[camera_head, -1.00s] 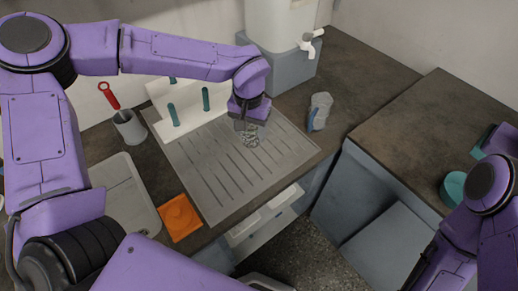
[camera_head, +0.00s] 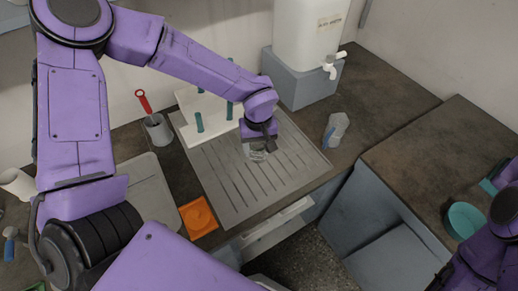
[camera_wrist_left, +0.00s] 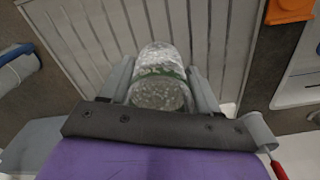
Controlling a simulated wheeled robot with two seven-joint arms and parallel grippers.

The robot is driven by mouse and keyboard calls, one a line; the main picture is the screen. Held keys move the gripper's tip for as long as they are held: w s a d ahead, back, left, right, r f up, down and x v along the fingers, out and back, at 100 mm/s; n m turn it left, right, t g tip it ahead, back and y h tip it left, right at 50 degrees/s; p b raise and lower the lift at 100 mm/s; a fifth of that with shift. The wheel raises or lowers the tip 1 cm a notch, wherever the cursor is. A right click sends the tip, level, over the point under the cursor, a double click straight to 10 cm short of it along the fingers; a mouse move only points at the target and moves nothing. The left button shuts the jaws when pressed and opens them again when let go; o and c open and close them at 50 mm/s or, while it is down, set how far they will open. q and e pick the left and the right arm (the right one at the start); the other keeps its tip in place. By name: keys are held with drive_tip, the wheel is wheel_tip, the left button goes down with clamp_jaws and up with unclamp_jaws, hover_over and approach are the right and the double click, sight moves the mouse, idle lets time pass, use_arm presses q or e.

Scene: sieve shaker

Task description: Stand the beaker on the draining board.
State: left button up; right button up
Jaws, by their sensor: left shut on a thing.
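The beaker (camera_wrist_left: 160,85) is clear glass with a green band, seen between my left gripper's fingers in the left wrist view. In the head view the beaker (camera_head: 256,154) shows just below my left gripper (camera_head: 257,142). My left gripper is shut on it, over the back part of the grey ribbed draining board (camera_head: 235,185). I cannot tell whether the beaker's base touches the board. The board also fills the upper part of the left wrist view (camera_wrist_left: 100,30). My right arm shows at the lower right of the head view, but its fingers cannot be seen.
A white rack with teal pegs (camera_head: 205,118) stands at the board's back edge, close to my left arm. A grey cup with a red-handled tool (camera_head: 158,130) is to the left. An orange dish (camera_head: 198,217) lies in front.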

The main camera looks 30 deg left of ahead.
use_arm(q)
drive_tip(key=w+f, duration=0.1)
drive_tip(key=w+a+f, duration=0.1)
drive_tip(key=f, duration=0.1)
drive_tip(key=w+a+f+p, duration=0.1)
drive_tip(key=f, duration=0.1)
drive_tip(key=shift+w+f, duration=0.1)
drive_tip(key=shift+w, duration=0.25)
drive_tip(key=shift+w+f, duration=0.15)
drive_tip(key=shift+f, duration=1.55)
drive_tip(key=o, duration=1.1)
drive_tip(key=shift+f, duration=0.1)
drive_tip(key=shift+o, duration=0.2)
wheel_tip(320, 180, up, 12)
drive_tip(key=b, duration=0.1)
